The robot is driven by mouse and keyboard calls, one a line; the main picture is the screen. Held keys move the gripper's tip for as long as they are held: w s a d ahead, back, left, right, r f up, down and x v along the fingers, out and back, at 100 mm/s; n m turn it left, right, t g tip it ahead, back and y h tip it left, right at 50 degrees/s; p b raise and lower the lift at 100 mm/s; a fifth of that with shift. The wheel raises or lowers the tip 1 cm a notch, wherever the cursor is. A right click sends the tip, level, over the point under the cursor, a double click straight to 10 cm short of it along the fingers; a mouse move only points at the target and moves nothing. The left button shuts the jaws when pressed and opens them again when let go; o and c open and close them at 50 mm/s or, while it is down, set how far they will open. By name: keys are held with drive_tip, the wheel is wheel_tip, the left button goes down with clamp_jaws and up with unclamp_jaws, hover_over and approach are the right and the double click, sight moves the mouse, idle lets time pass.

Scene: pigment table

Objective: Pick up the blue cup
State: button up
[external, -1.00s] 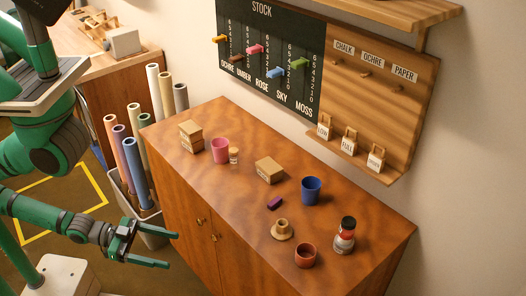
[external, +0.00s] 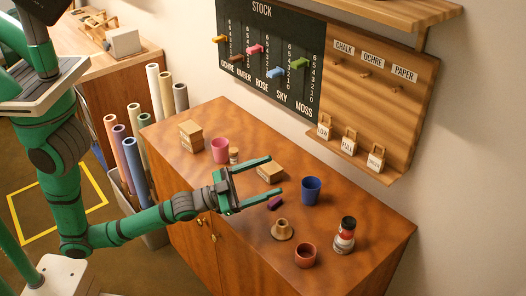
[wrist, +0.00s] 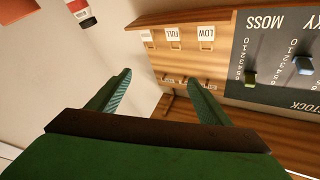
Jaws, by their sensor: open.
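The blue cup (external: 311,190) stands upright on the brown cabinet top in the external view, right of the middle. My gripper (external: 277,176) is open and empty above the cabinet top, its fingers pointing right toward the blue cup and apart from it. In the wrist view my two green fingers (wrist: 160,95) are spread with nothing between them. I cannot see the blue cup in the wrist view.
A pink cup (external: 220,150) stands farther left. A wall board (external: 385,80) rises behind.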

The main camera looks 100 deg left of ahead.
sight(312, 182)
drive_tip(key=w+a+f+n+g+y, duration=0.2)
drive_tip(key=w+n+g, duration=0.1)
drive_tip(key=w+g, duration=0.1)
drive_tip(key=w+a+f+n+g+y, duration=0.2)
drive_tip(key=w+n+g, duration=0.1)
drive_tip(key=w, duration=0.3)
drive_tip(key=w+a+f+n+g+y, duration=0.2)
drive_tip(key=w+n+g, duration=0.2)
drive_tip(key=g, duration=0.2)
drive_tip(key=shift+w+f+y, duration=0.2)
drive_tip(key=shift+w+y, duration=0.1)
drive_tip(key=shift+w, duration=0.1)
drive_tip(key=n+g, duration=0.2)
drive_tip(key=s+d+f+n+g, duration=0.1)
drive_tip(key=n+g, duration=0.1)
drive_tip(key=n, duration=0.1)
drive_tip(key=s+d+n+g, duration=0.1)
drive_tip(key=n, duration=0.1)
drive_tip(key=shift+f+n+g+y, duration=0.25)
drive_tip(key=shift+n+g+y, duration=0.05)
drive_tip(key=shift+g+y, duration=0.1)
drive_tip(key=x, duration=1)
drive_tip(key=shift+d, duration=0.1)
drive_tip(key=c, duration=1.1)
